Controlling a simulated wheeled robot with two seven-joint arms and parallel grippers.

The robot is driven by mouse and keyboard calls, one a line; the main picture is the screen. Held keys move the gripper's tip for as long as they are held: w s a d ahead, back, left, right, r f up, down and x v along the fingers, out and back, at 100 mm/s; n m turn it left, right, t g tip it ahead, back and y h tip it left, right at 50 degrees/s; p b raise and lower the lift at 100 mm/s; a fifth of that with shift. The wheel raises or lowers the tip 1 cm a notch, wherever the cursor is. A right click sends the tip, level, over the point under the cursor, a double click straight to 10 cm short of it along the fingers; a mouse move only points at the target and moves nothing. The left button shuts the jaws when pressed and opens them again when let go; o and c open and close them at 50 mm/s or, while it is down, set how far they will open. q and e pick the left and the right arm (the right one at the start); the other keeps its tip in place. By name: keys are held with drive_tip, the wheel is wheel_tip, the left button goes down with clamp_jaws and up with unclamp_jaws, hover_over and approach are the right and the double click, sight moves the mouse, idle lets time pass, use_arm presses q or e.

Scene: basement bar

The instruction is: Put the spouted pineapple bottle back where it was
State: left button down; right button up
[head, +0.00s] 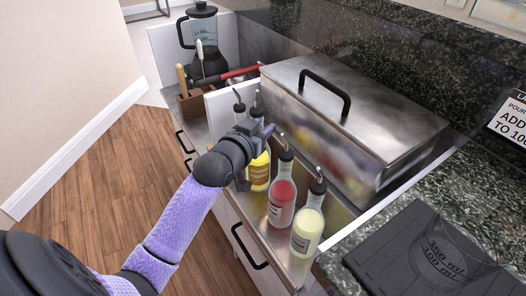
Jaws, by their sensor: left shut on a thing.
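A bottle of bright yellow liquid (259,172) with a yellow label, which looks like the pineapple bottle, is upright in the row of bottles on the metal counter ledge. My left gripper (258,139) is shut around its upper part, and hides the neck. Whether its base touches the ledge is hard to tell. A red spouted bottle (282,200) stands just to its right, and a pale yellow spouted bottle (307,228) stands nearer the front. The right gripper is not in view.
Another spouted bottle (239,107) shows behind my gripper, mostly hidden. A lidded steel box (345,120) stands right behind the row. A black mat (385,255) with a clear measuring cup (447,262) lies at front right. A blender (203,40) is at the back left.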

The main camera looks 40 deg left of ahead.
use_arm(q)
wheel_tip(320, 180, down, 4)
drive_tip(key=shift+r+b, duration=0.25)
drive_tip(key=shift+b, duration=0.65)
drive_tip(key=c, duration=0.8)
unclamp_jaws()
drive_tip(key=shift+f, duration=0.2)
drive_tip(key=o, duration=0.4)
drive_tip(key=s+p, duration=0.1)
drive_tip(key=s, duration=0.3)
drive_tip(key=s+d+r+p, duration=0.1)
drive_tip(key=s+p, duration=0.1)
drive_tip(key=s, duration=0.2)
drive_tip(key=s+r+p, duration=0.1)
drive_tip(key=s+p, duration=0.1)
drive_tip(key=s, duration=0.1)
drive_tip(key=shift+s+d+r, duration=0.1)
drive_tip(key=shift+s+d, duration=0.05)
drive_tip(key=shift+s, duration=0.25)
